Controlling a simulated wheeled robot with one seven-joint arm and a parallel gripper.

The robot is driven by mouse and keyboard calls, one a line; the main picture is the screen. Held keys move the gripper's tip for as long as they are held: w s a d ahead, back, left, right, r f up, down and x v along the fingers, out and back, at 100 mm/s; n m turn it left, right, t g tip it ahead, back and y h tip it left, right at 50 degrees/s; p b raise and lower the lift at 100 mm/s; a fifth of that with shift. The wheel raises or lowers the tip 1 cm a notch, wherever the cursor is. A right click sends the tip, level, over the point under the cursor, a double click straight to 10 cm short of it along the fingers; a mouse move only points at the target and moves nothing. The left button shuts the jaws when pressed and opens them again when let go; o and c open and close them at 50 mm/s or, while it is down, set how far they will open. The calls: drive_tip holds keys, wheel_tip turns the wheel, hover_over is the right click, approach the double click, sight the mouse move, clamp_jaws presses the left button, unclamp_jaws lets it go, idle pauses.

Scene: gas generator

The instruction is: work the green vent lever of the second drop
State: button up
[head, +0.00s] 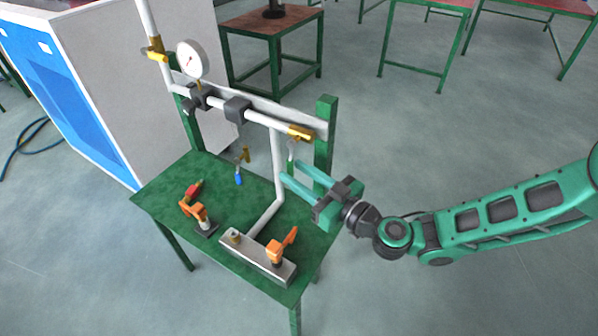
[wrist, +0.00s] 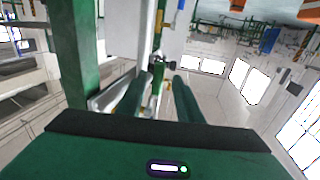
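My gripper (head: 291,171) reaches in from the right in the head view, its two teal fingers apart with a gap between them. Its tips are beside the white vertical pipe (head: 278,150), below the brass valve (head: 300,132) at the right end of the header pipe. In the wrist view my fingers (wrist: 158,84) are open, with pipework showing beyond the gap. I cannot make out the green vent lever; the teal fingers cover part of that area. Another drop hangs to the left with a brass fitting (head: 243,155) and a blue lever (head: 239,180).
A green post (head: 325,145) stands close to my gripper. The green table (head: 152,200) carries orange-handled valves (head: 283,245) and a red-tipped one (head: 194,189). A pressure gauge (head: 192,59) stands at upper left.

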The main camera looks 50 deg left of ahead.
drive_tip(key=w+d, duration=0.1)
drive_tip(key=d, duration=0.9)
drive_tip(key=shift+w+d+f, duration=0.15)
drive_tip(key=shift+w+d, duration=0.2)
drive_tip(key=shift+w, duration=0.05)
